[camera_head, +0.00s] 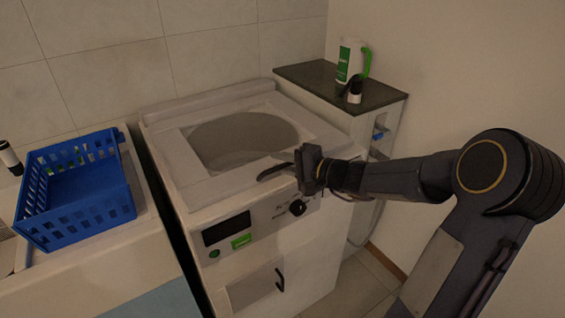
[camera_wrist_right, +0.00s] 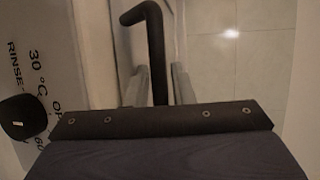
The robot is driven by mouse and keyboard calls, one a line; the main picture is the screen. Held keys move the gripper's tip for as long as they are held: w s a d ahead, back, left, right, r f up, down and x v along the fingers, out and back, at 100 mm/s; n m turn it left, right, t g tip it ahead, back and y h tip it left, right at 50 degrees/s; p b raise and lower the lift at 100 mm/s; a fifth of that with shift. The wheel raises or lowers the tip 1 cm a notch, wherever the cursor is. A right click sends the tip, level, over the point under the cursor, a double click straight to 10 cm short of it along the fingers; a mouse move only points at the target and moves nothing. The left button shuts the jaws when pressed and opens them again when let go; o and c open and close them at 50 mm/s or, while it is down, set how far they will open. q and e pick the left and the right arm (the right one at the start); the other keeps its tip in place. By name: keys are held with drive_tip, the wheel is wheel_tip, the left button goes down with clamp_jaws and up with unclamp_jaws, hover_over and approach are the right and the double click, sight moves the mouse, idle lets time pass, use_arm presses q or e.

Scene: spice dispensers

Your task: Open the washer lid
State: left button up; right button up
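The white washer (camera_head: 262,239) stands in the middle of the head view. Its lid (camera_head: 178,160), with a grey oval window (camera_head: 240,138), lies flat on top, closed. A dark curved handle (camera_head: 273,172) sticks out at the lid's front edge. My right gripper (camera_head: 300,168) is at this handle, coming from the right. In the right wrist view the black handle bar (camera_wrist_right: 156,55) runs between the two fingers of the gripper (camera_wrist_right: 161,80). The fingers stand apart, with a narrow gap showing on the bar's right side. My left gripper is not in view.
A blue basket (camera_head: 80,205) stands on the counter at left. A dark-topped cabinet (camera_head: 320,76) at right holds a white and green bottle (camera_head: 348,60) and a small dark-and-white item (camera_head: 355,92). The washer front has a knob (camera_head: 297,208) and a lower panel handle (camera_head: 279,281).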

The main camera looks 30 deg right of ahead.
drive_tip(key=shift+c, duration=0.3)
clamp_jaws()
drive_tip(key=shift+r, duration=0.1)
